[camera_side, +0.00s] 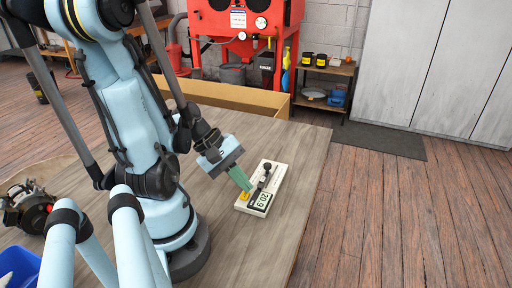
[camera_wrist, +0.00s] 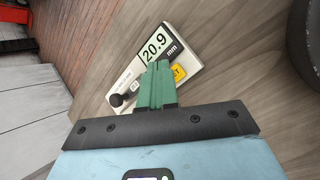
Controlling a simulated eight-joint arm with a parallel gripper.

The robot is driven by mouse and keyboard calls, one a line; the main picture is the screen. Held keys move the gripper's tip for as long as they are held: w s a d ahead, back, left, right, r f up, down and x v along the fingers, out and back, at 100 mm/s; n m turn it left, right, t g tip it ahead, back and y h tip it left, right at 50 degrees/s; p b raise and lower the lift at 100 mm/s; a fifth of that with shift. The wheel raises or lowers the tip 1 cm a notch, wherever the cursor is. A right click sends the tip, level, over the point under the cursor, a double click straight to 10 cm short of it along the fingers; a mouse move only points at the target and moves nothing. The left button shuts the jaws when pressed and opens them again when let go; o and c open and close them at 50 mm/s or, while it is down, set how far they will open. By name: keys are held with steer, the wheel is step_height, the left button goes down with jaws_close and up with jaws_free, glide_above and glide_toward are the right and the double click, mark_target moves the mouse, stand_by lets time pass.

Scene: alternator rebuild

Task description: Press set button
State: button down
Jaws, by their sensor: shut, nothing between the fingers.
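The gauge box (camera_side: 264,187) is a cream block lying on the wooden table, with a display (camera_side: 263,200) at its near end. In the wrist view the gauge box (camera_wrist: 184,36) shows the display (camera_wrist: 153,47) reading 20.9 mm. A yellow button (camera_side: 244,195) is on its left side in the side view.
A black knob (camera_wrist: 117,100) sits on the box beside the fingers. A cardboard box (camera_side: 235,97) stands at the table's far side. An alternator (camera_side: 30,207) and a blue bin (camera_side: 20,268) are at the left. The table (camera_side: 290,150) is clear around the gauge.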

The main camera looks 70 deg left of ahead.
mark_target(243, 195)
steer(key=shift+f, duration=0.15)
steer(key=shift+f, duration=0.25)
steer(key=shift+r, duration=0.1)
stand_by(0.4)
steer(key=shift+r, duration=0.3)
steer(key=shift+r, duration=0.1)
steer(key=shift+r, duration=2.45)
